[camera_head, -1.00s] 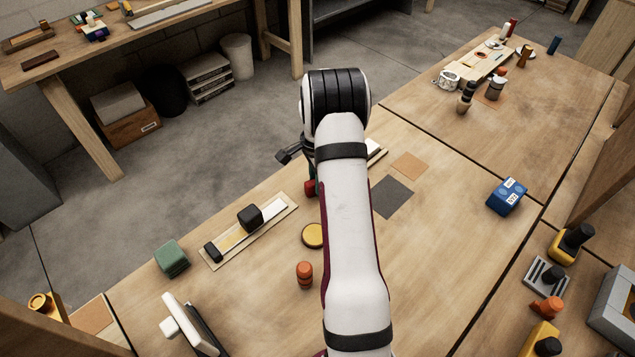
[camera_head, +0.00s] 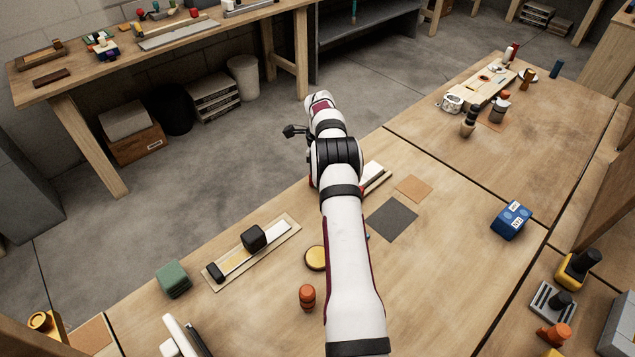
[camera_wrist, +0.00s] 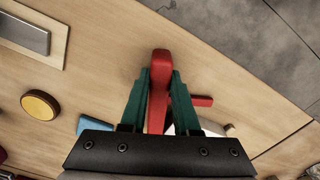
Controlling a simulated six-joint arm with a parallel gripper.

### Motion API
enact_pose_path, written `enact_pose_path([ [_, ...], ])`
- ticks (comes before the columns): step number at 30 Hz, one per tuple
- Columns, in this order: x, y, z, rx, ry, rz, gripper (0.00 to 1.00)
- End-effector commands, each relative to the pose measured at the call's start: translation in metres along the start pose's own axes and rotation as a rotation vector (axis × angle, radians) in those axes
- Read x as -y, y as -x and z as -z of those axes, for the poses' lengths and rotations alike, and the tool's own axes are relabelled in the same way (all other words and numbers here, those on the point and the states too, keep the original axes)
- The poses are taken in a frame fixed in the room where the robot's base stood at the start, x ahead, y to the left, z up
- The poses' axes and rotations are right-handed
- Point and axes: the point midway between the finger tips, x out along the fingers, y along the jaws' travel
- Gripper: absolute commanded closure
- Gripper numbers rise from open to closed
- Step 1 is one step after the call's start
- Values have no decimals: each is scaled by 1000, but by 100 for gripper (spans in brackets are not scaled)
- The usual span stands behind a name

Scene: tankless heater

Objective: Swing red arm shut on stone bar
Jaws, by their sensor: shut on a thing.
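The red arm (camera_wrist: 159,62) shows in the wrist view as a long red piece running between the teal fingers of my gripper (camera_wrist: 160,82). The fingers are shut on it, one on each side. A shorter red piece (camera_wrist: 201,100) lies just right of the fingers. A pale part (camera_wrist: 217,128) shows behind the gripper's black palm edge, mostly hidden. In the head view my own arm hides the gripper and the red arm. I cannot tell for certain which thing is the stone bar; a pale bar (camera_head: 376,177) shows partly behind my arm.
A round yellow-topped disc (camera_head: 316,258), an orange peg (camera_head: 307,297), a track board (camera_head: 222,277) with black blocks and a green block (camera_head: 173,279) stand on the workbench (camera_head: 430,270). A dark square mat (camera_head: 391,219) lies right of my arm. Open floor lies beyond the bench's left edge.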

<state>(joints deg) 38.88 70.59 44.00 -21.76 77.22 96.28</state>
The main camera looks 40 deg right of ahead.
Motion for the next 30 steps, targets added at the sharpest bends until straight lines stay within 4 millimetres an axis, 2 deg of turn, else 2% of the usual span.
enact_pose_path([
  [10,17,0,2,2,-135,3,100],
  [27,20,0,3,-1,-162,2,100],
  [28,20,0,3,-1,-162,2,67],
  [30,19,0,3,-1,-162,2,54],
])
